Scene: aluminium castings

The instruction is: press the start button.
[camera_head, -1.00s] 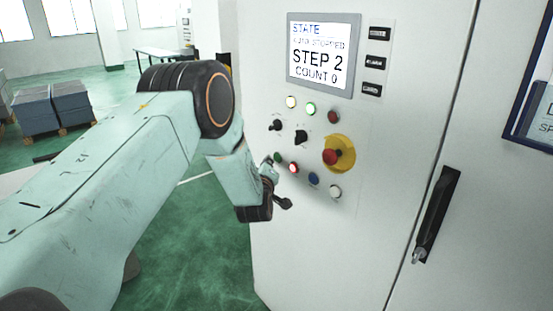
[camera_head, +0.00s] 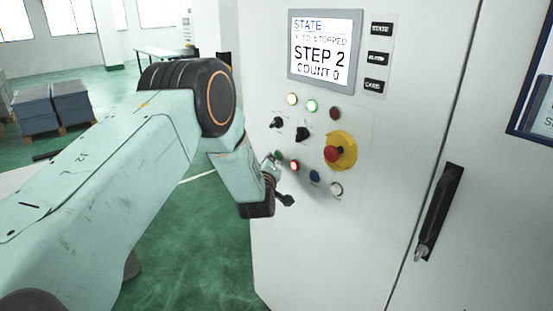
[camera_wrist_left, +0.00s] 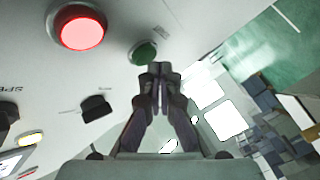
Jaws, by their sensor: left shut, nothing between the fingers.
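The green button (camera_head: 279,155) is unlit on the lower row of the control panel, left of a lit red button (camera_head: 294,166). My left gripper (camera_head: 273,165) is shut and empty, its tips right by the green button, which they partly hide in the head view. In the left wrist view the shut fingertips (camera_wrist_left: 160,68) appear just beside the dark green button (camera_wrist_left: 144,53), and the lit red button (camera_wrist_left: 80,30) is larger at upper left. I cannot tell whether the tips touch the green button. My right gripper is not in view.
A red emergency stop on a yellow base (camera_head: 340,151) sticks out to the right. Black selector knobs (camera_head: 302,134) sit above. The screen (camera_head: 325,49) reads STEP 2, COUNT 0. A black door handle (camera_head: 438,210) is farther right. Stacked grey blocks (camera_head: 50,107) stand far left.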

